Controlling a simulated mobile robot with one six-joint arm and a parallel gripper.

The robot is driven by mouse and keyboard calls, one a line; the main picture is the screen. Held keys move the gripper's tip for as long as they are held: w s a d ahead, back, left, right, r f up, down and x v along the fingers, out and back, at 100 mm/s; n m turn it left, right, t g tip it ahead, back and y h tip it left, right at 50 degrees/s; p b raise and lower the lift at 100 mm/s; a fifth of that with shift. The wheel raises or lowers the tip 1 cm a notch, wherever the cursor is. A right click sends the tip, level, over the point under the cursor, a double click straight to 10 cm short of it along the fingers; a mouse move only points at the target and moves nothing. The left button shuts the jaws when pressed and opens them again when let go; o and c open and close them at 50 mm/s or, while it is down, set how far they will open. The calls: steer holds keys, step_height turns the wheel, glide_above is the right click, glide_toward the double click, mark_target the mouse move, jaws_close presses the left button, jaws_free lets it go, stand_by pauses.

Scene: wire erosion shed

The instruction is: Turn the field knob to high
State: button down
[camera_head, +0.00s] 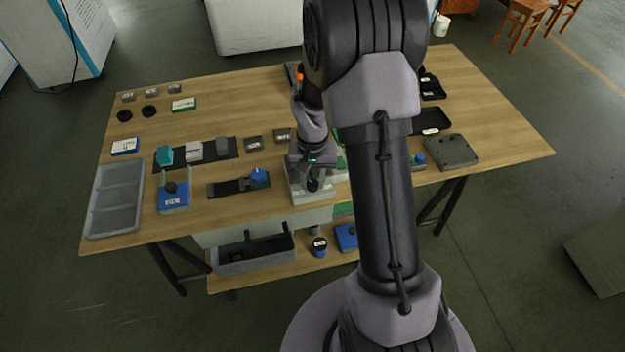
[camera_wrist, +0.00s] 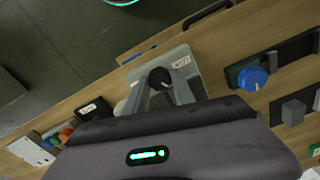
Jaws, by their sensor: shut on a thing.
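A light grey box (camera_head: 312,196) with a black knob (camera_head: 314,184) stands near the front edge of the table. In the wrist view the grey box (camera_wrist: 180,58) carries a small white label, too small to read surely. My gripper (camera_head: 312,176) points down at the knob from above. In the wrist view my gripper (camera_wrist: 166,88) has its two grey fingers at either side of the black knob (camera_wrist: 159,76), shut on it. The knob's pointer and scale cannot be made out, so its setting is unclear.
A blue knob unit (camera_head: 259,178) on a dark base stands left of the grey box. A grey plate (camera_head: 452,152) lies right, past my arm. An open bin (camera_head: 254,262) sits below.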

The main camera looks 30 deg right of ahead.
mark_target(313, 183)
steer(key=shift+m, duration=1.3)
steer(key=shift+b, duration=0.3)
steer(key=c, duration=1.1)
jaws_free()
steer(key=shift+o, duration=0.2)
step_height(313, 183, up, 17)
steer(key=p, duration=0.7)
steer(key=shift+r, duration=0.2)
steer(key=shift+c, duration=0.4)
